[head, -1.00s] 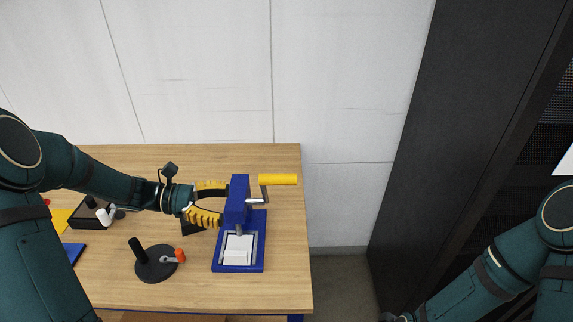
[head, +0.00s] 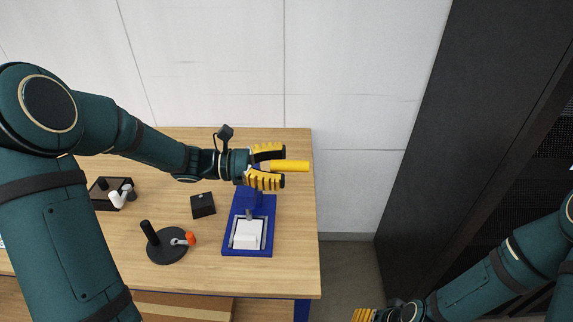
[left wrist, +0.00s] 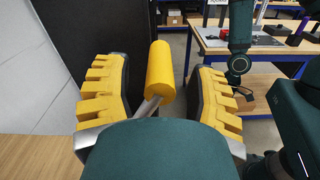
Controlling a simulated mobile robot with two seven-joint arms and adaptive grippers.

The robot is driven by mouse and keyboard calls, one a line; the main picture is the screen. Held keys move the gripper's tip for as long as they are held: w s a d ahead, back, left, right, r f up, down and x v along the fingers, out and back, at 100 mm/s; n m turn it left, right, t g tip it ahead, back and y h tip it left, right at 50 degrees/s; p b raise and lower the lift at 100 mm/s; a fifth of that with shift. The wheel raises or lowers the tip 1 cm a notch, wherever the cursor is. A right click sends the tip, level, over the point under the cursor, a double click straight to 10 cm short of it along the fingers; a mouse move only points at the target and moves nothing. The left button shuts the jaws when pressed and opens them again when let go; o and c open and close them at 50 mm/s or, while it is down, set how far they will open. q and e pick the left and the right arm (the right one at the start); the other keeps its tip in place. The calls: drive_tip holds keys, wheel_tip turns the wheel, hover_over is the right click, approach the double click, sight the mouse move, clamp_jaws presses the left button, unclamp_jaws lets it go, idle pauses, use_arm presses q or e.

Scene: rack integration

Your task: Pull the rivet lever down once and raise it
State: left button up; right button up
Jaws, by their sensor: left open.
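The rivet press (head: 247,250) is blue, with a white block (head: 246,234) on its base, and stands near the right end of the wooden table. Its yellow lever handle (head: 291,166) points right at the top of the press. My left gripper (head: 275,167) is open, with its yellow fingers above and below the handle in the head view. In the left wrist view the handle (left wrist: 160,70) stands between the two spread fingers, apart from both. The gripper hides the top of the press. My right gripper (head: 364,315) shows only partly at the bottom edge.
A black round stand (head: 165,250) with an upright post and an orange-tipped part is left of the press. A dark rack (head: 440,140) stands at the right.

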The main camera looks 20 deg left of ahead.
use_arm(q)
drive_tip(key=shift+x, duration=0.9)
clamp_jaws()
drive_tip(key=shift+a, duration=0.1)
